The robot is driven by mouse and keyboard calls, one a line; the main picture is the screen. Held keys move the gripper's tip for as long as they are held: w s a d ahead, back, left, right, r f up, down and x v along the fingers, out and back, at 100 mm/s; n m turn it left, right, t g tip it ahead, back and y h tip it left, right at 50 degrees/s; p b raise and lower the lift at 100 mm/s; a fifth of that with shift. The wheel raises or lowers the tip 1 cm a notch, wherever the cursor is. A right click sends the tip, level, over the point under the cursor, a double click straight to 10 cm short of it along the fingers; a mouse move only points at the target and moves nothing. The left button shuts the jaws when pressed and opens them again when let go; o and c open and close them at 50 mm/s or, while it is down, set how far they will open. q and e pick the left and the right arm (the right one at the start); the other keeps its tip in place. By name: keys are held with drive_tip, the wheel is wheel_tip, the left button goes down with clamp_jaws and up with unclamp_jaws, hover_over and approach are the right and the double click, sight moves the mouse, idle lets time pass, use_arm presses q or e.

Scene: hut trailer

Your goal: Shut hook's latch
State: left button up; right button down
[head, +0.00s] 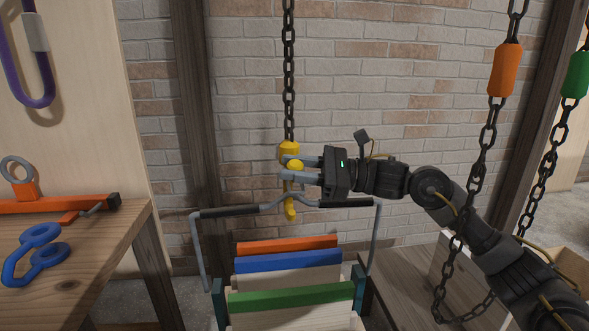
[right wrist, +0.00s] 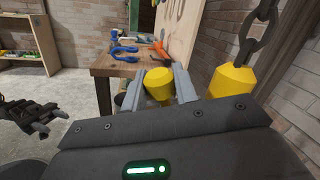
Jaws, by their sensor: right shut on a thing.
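The yellow hook (head: 290,211) hangs upright from a dark chain (head: 289,70) in the middle of the head view. Its yellow top (head: 289,148) also shows at the right of the right wrist view (right wrist: 232,82). My right gripper (head: 288,168) comes in from the right and is shut on a rounded yellow knob (head: 295,164) at the hook. This yellow knob also sits between the fingers in the right wrist view (right wrist: 159,77). The fingers hide part of the hook, so the latch's position cannot be told. My left gripper (right wrist: 30,117) shows dark at the left of the right wrist view, its opening unclear.
A grey carrying handle (head: 230,211) crosses at the hook, above a carrier with orange, blue and green boards (head: 290,300). A wooden bench (head: 110,240) with blue and orange tools stands left. Chains with an orange sleeve (head: 505,70) and green sleeve (head: 577,75) hang right.

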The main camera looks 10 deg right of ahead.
drive_tip(key=c, duration=1.4)
unclamp_jaws()
drive_tip(key=s+d+f, duration=0.1)
drive_tip(key=d, duration=0.9)
drive_tip(key=shift+s+d, duration=0.35)
drive_tip(key=shift+s, duration=0.05)
drive_tip(key=shift+f, duration=0.1)
